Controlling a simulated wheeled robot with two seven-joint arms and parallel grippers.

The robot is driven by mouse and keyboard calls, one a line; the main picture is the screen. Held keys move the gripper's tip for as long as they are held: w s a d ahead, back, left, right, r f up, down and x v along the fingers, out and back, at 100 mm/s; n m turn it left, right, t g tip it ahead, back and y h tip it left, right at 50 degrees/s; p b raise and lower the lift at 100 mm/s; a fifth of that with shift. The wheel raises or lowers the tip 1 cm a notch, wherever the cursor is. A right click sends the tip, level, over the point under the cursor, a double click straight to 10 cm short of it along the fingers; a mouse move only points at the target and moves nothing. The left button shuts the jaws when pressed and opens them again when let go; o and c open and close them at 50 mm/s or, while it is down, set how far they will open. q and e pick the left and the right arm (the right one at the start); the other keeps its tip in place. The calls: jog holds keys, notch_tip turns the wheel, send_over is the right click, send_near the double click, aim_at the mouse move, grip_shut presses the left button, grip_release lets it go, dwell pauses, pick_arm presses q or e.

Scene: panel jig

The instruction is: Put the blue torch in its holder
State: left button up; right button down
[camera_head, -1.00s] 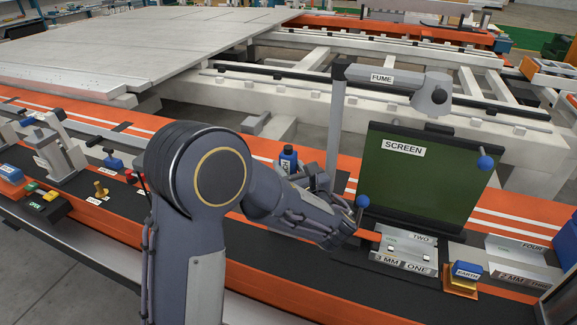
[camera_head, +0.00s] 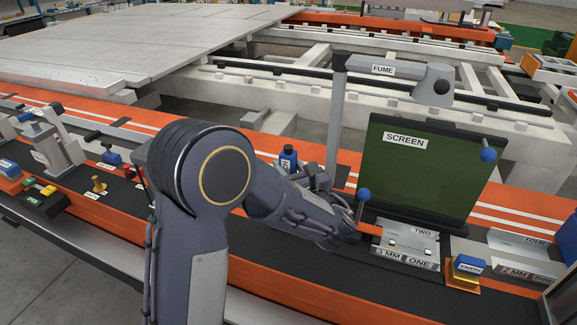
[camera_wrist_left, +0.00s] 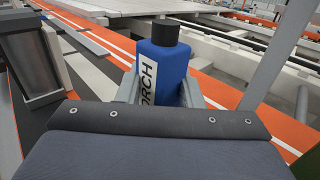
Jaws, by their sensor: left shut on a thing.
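The blue torch (camera_head: 288,160) is a blue bottle-like body with a black cap. In the left wrist view the torch (camera_wrist_left: 162,66) stands upright between the fingers, its white TORCH label facing left. My left gripper (camera_wrist_left: 160,92) is shut on it. In the head view my own forearm and wrist hide most of the gripper and the torch's lower part. No holder labelled for the torch can be made out. A dark grey tapered box (camera_wrist_left: 30,65) stands left of the torch in the wrist view; I cannot tell whether it is the holder. My right gripper is not in view.
The FUME arm's post (camera_head: 334,125) rises just right of the torch. The green SCREEN panel (camera_head: 425,170) stands farther right, with blue-knobbed levers beside it. Metal plates (camera_head: 405,245), an EARTH block (camera_head: 468,265) and clamps (camera_head: 55,150) line the bench.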

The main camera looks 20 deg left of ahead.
pick_arm(q)
jog(key=shift+f, duration=0.1)
jog(key=shift+f+b, duration=0.65)
jog(key=o, duration=1.1)
